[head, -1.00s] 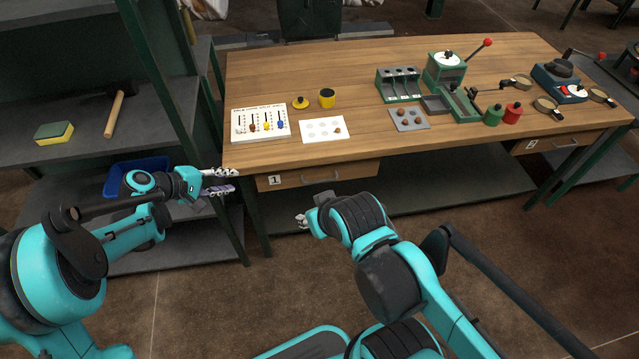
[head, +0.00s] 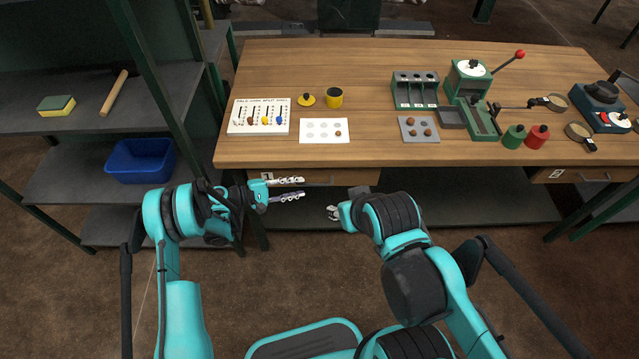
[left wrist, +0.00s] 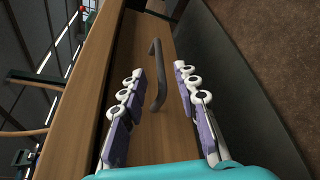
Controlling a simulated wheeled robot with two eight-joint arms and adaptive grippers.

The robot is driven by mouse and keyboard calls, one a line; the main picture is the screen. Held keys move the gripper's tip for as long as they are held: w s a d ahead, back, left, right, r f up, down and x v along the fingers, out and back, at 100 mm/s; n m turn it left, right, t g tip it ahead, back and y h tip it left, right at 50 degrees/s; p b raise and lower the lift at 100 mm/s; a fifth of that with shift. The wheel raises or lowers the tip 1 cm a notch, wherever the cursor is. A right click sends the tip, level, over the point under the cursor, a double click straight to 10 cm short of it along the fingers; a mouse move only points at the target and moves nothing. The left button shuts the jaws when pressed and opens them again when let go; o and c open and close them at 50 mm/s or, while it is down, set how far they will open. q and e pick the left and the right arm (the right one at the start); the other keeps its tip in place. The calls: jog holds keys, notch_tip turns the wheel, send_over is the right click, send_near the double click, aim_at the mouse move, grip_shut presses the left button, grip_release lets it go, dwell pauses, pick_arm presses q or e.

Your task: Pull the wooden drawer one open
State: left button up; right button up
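Wooden drawer one (head: 350,177) sits under the left part of the workbench, its front close beneath the tabletop edge; it looks closed. My left gripper (head: 303,189) is in front of the drawer, partly covering its front and number label. In the left wrist view the dark bar handle (left wrist: 157,85) on the wooden drawer front (left wrist: 143,145) shows between the two spread fingers of the left gripper (left wrist: 159,72). The fingers are open on either side of the handle; contact is not visible. My right gripper (head: 335,212) is below and right of the left one, small and partly hidden by its arm.
Drawer two (head: 570,175) is at the right. A shelf with a blue bin (head: 140,160) stands left. The floor before the bench is clear.

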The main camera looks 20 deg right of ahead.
aim_at(313, 185)
pick_arm(q)
jog(key=b+x, duration=0.1)
jog(key=x, duration=0.5)
jog(key=shift+d+f+b, duration=0.1)
jog(key=shift+b, duration=0.25)
grip_shut()
